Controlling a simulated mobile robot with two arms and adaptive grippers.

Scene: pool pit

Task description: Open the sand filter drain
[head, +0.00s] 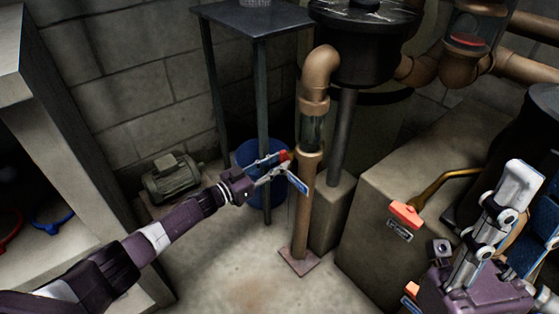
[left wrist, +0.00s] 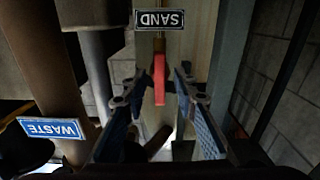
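A red handle (left wrist: 160,80) stands between the fingers of my left gripper in the left wrist view, below an upside-down SAND sign (left wrist: 159,19). In the head view a small red part (head: 284,156) shows at the upper fingertip, beside the brown pipe. My left gripper (head: 292,170) is open, with a finger on either side of the handle and gaps visible to it. The valve body behind the handle is dark and mostly hidden. My right gripper (head: 527,210) is at the lower right of the head view, its fingers apart and empty, partly cut off by the frame.
The brown vertical pipe (head: 303,215) stands close to the left gripper. A blue bucket (head: 250,158) and a motor (head: 172,178) are behind. A WASTE sign (left wrist: 52,128) is at left in the wrist view. An orange handle (head: 405,213) is on the concrete block (head: 385,180).

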